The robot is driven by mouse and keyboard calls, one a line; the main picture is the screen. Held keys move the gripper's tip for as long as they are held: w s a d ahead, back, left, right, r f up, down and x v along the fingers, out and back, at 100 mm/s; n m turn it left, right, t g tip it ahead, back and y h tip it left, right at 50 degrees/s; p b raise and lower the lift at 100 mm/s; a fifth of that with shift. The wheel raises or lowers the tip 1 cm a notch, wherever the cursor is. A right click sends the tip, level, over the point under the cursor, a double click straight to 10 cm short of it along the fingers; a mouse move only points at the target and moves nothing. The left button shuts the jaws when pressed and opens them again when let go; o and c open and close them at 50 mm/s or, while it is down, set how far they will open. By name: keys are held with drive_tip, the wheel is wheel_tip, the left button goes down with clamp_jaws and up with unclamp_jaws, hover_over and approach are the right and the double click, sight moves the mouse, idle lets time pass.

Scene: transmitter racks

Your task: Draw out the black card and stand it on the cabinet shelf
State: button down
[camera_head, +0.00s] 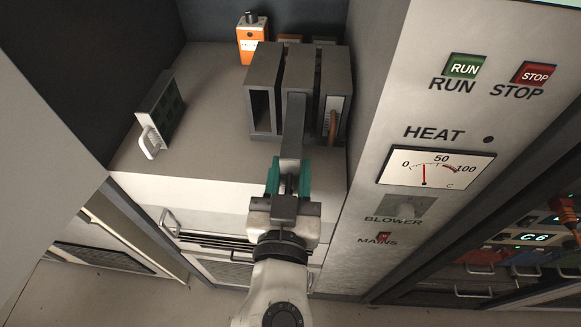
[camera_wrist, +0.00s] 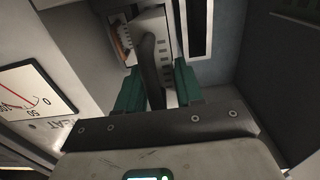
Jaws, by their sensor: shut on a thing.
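My gripper (camera_head: 288,180), with teal fingers, is shut on a dark bar-like piece in front of the rack, which I take to be the black card (camera_head: 294,125). The card runs from the fingers up to the middle of the grey rack's (camera_head: 262,65) front. How far it sits inside its slot I cannot tell. In the wrist view the black card (camera_wrist: 149,65) stands between the fingers (camera_wrist: 157,88), its far end against the rack. The cabinet shelf (camera_head: 205,95) is a pale top under the rack.
A dark green card with a white handle (camera_head: 160,110) stands at the shelf's left. An orange box (camera_head: 252,42) stands behind the rack. The rack's left slot looks empty; a card with a copper-coloured handle (camera_head: 333,125) fills the right one. A control panel (camera_head: 440,120) rises close on the right.

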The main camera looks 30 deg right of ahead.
sight(287, 192)
drive_tip(key=shift+s+a, duration=0.15)
drive_tip(key=shift+s, duration=0.15)
idle(0.4)
drive_tip(key=shift+b+v, duration=0.8)
drive_tip(key=shift+v, duration=0.65)
drive_tip(key=shift+a, duration=0.1)
